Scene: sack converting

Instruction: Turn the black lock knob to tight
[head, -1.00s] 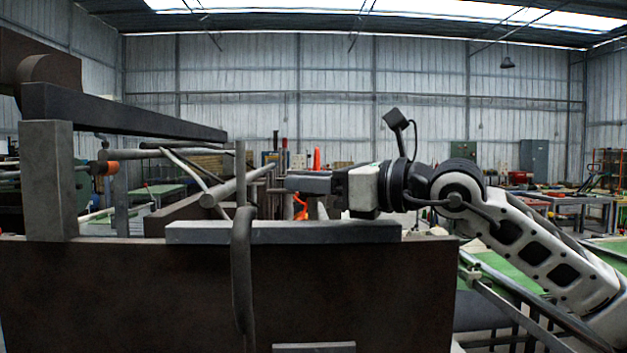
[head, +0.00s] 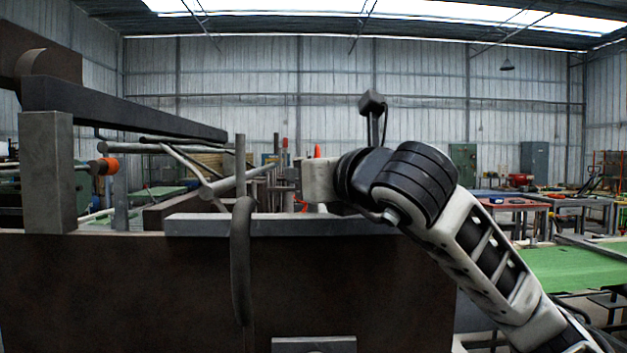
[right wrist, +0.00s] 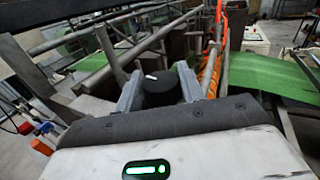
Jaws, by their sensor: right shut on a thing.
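The black lock knob (right wrist: 160,90) shows in the right wrist view as a dark round cap with a short white mark on its top, towards the left. My right gripper (right wrist: 159,88) has one grey finger on each side of the knob and is shut on it. In the head view my right gripper (head: 289,182) reaches in from the right above the grey bar; its fingers are small there and the knob cannot be made out. My left gripper is in neither view.
A large dark machine panel (head: 130,290) with a grey bar (head: 280,226) on top stands in front of me. A vertical rod with a hanging black strap (head: 241,260), slanting metal bars and a long dark beam (head: 125,112) lie left of the gripper. An orange hose (right wrist: 212,60) runs beside it.

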